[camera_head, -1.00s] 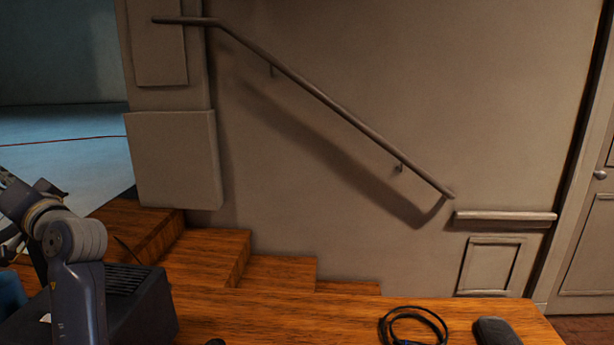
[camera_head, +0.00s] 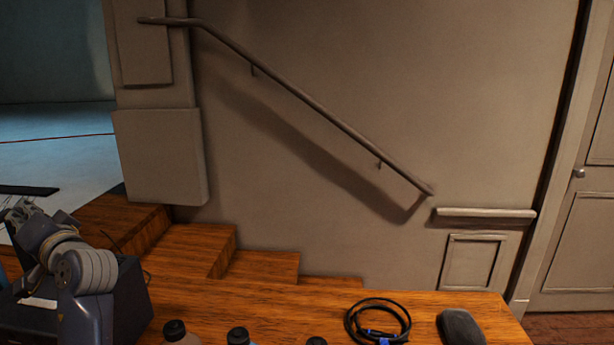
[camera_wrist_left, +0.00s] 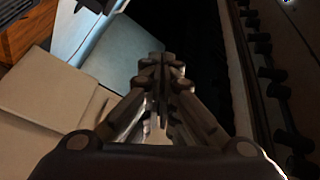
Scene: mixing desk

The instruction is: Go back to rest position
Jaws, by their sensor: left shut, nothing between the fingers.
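My left gripper (camera_head: 22,213) is at the left edge of the head view, at the end of my grey left arm. It is partly covered by the arm and small there. In the left wrist view my left gripper (camera_wrist_left: 163,62) has its fingers drawn together, with nothing seen between them. It is clear of the desk's bottles and cable. My right gripper is in neither view.
The wooden desk (camera_head: 270,310) holds a coiled black cable (camera_head: 350,325), a dark mouse-like object (camera_head: 461,327) and dark-capped bottles (camera_head: 175,330) at the front edge. A dark box (camera_head: 133,300) stands beside my left arm. Wooden steps (camera_head: 258,267) and a handrail (camera_head: 310,106) are behind.

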